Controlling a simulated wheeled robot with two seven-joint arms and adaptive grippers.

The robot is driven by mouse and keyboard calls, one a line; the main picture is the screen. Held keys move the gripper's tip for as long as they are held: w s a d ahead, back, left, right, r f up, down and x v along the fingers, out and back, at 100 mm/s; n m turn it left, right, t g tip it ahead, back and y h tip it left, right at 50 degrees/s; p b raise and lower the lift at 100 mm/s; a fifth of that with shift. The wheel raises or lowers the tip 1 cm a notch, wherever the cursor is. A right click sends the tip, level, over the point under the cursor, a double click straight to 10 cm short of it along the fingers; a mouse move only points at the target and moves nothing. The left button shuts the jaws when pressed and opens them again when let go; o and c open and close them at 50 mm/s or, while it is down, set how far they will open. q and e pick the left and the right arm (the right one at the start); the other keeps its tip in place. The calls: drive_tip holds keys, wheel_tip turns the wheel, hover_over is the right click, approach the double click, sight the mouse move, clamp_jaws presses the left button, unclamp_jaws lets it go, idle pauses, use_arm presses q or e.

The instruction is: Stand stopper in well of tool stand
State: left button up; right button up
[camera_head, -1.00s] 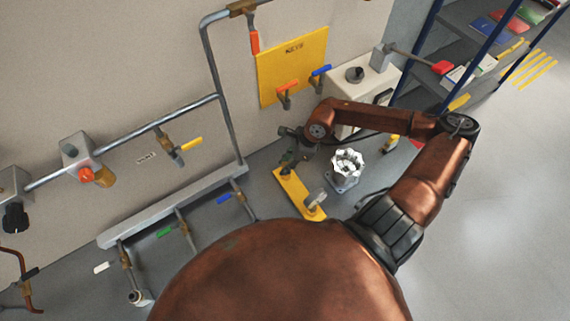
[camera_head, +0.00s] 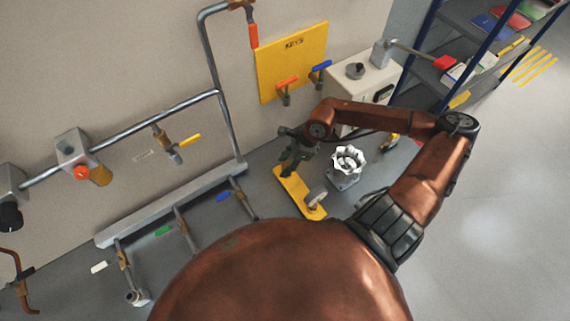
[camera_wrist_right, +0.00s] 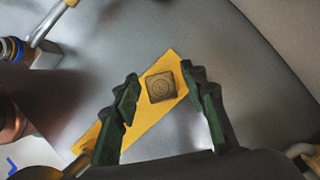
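A yellow plate (camera_head: 292,190), which looks like the tool stand, lies on the grey surface below my right gripper (camera_head: 289,160). In the right wrist view the same plate (camera_wrist_right: 152,118) runs diagonally between the fingers. A square brown-grey piece with concentric rings (camera_wrist_right: 161,87) is near one end of the plate; I cannot tell whether it is the stopper or the well. My right gripper (camera_wrist_right: 158,85) is open around this piece, with gaps on both sides. A grey round-headed part (camera_head: 316,197) is at the plate's near end. My left gripper is not in view.
A silver scalloped housing (camera_head: 347,160) stands right of the plate, close to my right forearm. A white box (camera_head: 368,92) is behind it. Pipes with valves (camera_head: 165,185) fill the left. Shelving (camera_head: 470,60) stands at the back right.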

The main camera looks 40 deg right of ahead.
drive_tip(key=shift+d, duration=0.1)
drive_tip(key=shift+v, duration=5.95)
